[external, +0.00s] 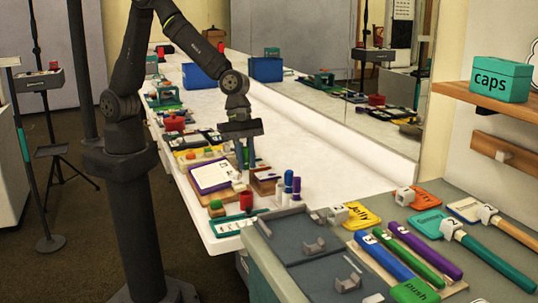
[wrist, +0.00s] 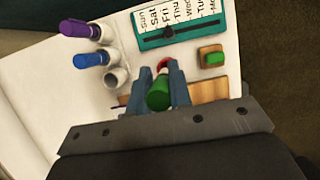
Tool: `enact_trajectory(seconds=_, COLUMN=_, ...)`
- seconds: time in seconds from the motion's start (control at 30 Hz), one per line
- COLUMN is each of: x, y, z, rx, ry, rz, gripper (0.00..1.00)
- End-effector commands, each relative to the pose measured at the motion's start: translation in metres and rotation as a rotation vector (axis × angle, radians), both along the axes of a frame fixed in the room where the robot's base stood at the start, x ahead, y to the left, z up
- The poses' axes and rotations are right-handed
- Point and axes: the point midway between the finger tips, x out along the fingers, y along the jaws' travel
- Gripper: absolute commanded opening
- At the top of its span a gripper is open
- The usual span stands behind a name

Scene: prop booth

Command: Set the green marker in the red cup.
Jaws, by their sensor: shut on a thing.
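In the wrist view my gripper (wrist: 160,90) is shut on the green marker (wrist: 158,95), whose green end points up toward the camera. In the external view my gripper (external: 246,160) is over the white counter, and the marker cannot be made out clearly between the fingers. The red cup (external: 246,201) stands on the counter below and slightly nearer the front than my gripper. In the wrist view only a bit of the red cup (wrist: 162,65) shows, just past the fingertips and partly hidden by marker and fingers.
A blue-capped marker (wrist: 82,58) and a purple-capped marker (wrist: 80,29) stand left of my gripper in the wrist view, near a white holder (wrist: 115,77). A teal weekday slider board (wrist: 150,43) lies beyond. A small wooden block (wrist: 205,49) carries a green piece.

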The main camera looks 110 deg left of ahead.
Motion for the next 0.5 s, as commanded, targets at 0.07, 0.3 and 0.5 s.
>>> enact_trajectory(seconds=0.07, x=0.0, y=0.0, z=-0.009, rx=-0.001, ry=0.004, rz=0.001, gripper=0.0)
enact_trajectory(seconds=0.3, x=0.0, y=0.0, z=-0.033, rx=0.0, ry=0.003, rz=0.001, gripper=0.0)
enact_trajectory(seconds=0.5, x=0.0, y=0.0, z=-0.048, rx=0.0, ry=0.002, rz=0.001, gripper=0.0)
